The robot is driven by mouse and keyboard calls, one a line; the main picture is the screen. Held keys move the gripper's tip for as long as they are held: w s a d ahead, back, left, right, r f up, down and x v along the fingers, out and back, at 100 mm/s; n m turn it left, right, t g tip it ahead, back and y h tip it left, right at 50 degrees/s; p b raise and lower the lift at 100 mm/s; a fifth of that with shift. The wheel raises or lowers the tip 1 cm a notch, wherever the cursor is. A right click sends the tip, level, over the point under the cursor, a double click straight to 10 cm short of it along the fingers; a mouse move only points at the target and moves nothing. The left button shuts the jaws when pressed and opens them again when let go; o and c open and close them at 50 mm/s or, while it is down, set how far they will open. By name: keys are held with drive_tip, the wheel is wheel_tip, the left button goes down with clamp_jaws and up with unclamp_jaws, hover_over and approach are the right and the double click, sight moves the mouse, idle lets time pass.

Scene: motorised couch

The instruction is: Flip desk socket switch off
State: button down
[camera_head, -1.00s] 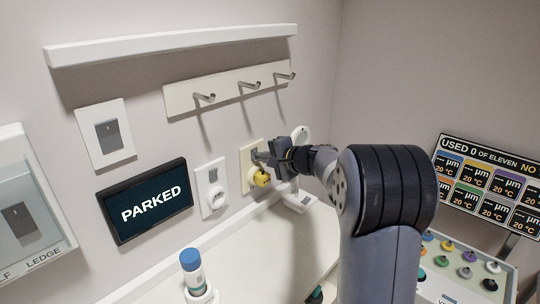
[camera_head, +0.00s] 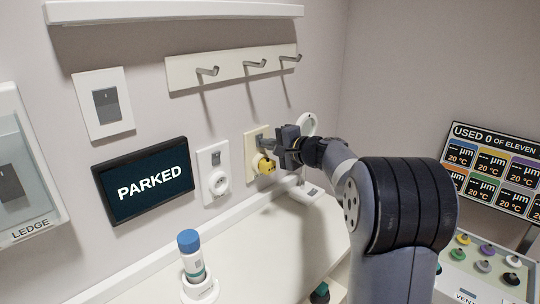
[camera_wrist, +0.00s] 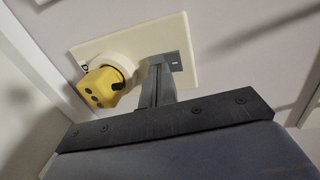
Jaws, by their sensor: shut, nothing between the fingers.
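A cream socket plate (camera_head: 252,143) is on the wall at the back of the desk; it also shows in the wrist view (camera_wrist: 135,45). A yellow plug (camera_head: 264,166) sits in its round outlet, and it shows at the left in the wrist view (camera_wrist: 101,86). A small grey switch (camera_wrist: 175,62) is on the plate beside the outlet, partly hidden behind my fingers. My gripper (camera_head: 266,143) is shut and empty, its fingertips (camera_wrist: 160,62) at or very near the switch. I cannot tell whether they touch it, or which way the switch is tipped.
A white socket plate (camera_head: 214,157) with a switch and a round outlet is to the left, beside a "PARKED" screen (camera_head: 145,182). A hook rail (camera_head: 228,70) is above. A blue-capped bottle (camera_head: 191,255) stands on the white desk (camera_head: 262,245); a round white-rimmed item stands behind my gripper.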

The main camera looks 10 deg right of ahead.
drive_tip(key=shift+w+a+f+t+y+b, duration=0.1)
drive_tip(key=shift+f+t+y+b, duration=0.25)
drive_tip(key=shift+b, duration=1.8)
drive_tip(key=shift+w+a+f+t+y+b, duration=0.1)
drive_tip(key=shift+t+y+b, duration=0.3)
drive_tip(key=shift+b, duration=1.7)
drive_tip(key=shift+r+t+b, duration=0.15)
drive_tip(key=shift+t+b, duration=0.1)
drive_tip(key=shift+b, duration=0.35)
drive_tip(key=shift+r, duration=0.25)
drive_tip(key=shift+s, duration=0.1)
